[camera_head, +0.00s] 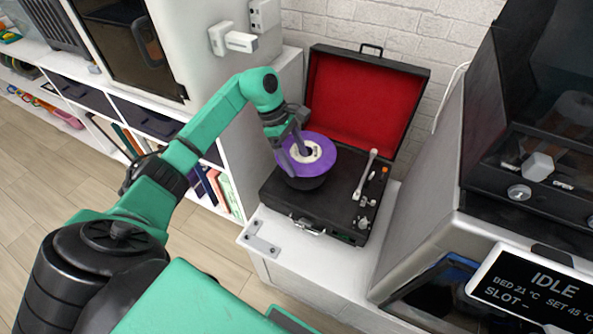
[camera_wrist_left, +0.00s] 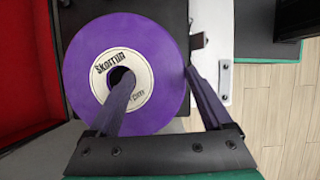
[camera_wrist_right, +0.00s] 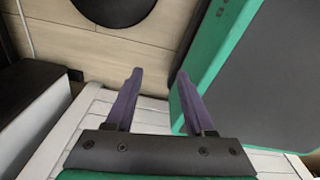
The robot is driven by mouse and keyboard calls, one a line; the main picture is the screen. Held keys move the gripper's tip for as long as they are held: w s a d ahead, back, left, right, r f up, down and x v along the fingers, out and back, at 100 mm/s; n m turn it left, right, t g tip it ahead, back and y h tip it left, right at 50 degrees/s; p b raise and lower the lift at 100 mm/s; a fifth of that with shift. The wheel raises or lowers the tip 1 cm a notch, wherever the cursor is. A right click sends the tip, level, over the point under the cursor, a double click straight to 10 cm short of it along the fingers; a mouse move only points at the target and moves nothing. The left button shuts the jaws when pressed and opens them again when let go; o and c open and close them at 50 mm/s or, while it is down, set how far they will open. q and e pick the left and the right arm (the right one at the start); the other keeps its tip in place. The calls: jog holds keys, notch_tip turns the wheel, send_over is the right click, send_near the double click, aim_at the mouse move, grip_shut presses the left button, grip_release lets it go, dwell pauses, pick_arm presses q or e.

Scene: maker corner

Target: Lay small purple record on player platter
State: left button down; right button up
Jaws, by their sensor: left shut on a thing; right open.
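The small purple record (camera_head: 319,168), with a pale label and a centre hole, is held over the left part of the open record player (camera_head: 340,192). My left gripper (camera_head: 297,158) is shut on it; in the left wrist view (camera_wrist_left: 158,74) one finger is at the centre hole and the other at the outer edge. The record (camera_wrist_left: 160,50) looks slightly tilted. The dark platter (camera_head: 305,184) shows only below its near edge; the rest, with any spindle, is hidden. My right gripper (camera_wrist_right: 159,72) is open and empty, seen only in the right wrist view.
The tonearm (camera_head: 364,174) lies on the deck right of the record. The red-lined lid (camera_head: 360,103) stands open behind. A printer-like machine (camera_head: 440,240) stands close on the right, a shelf (camera_head: 215,150) on the left. A white counter (camera_head: 310,255) is free in front.

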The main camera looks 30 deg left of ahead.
aim_at(293, 162)
pick_arm(q)
jog(key=shift+w+f, duration=0.1)
jog(key=shift+f, duration=0.45)
notch_tip(293, 162, down, 3)
jog(key=shift+f+b, duration=0.1)
jog(key=shift+b, duration=1.1)
jog(key=shift+f+b, duration=0.6)
jog(key=shift+f, duration=0.25)
pick_arm(e)
jog(key=w+f, duration=0.1)
jog(key=w, duration=0.6)
jog(key=shift+s, duration=0.1)
pick_arm(q)
jog(key=shift+b, duration=0.45)
pick_arm(e)
jog(key=shift+a+f, duration=0.1)
jog(key=shift+f, duration=0.25)
pick_arm(q)
jog(key=shift+f+b, duration=0.6)
jog(key=shift+f, duration=0.05)
pick_arm(e)
jog(key=shift+f, duration=0.6)
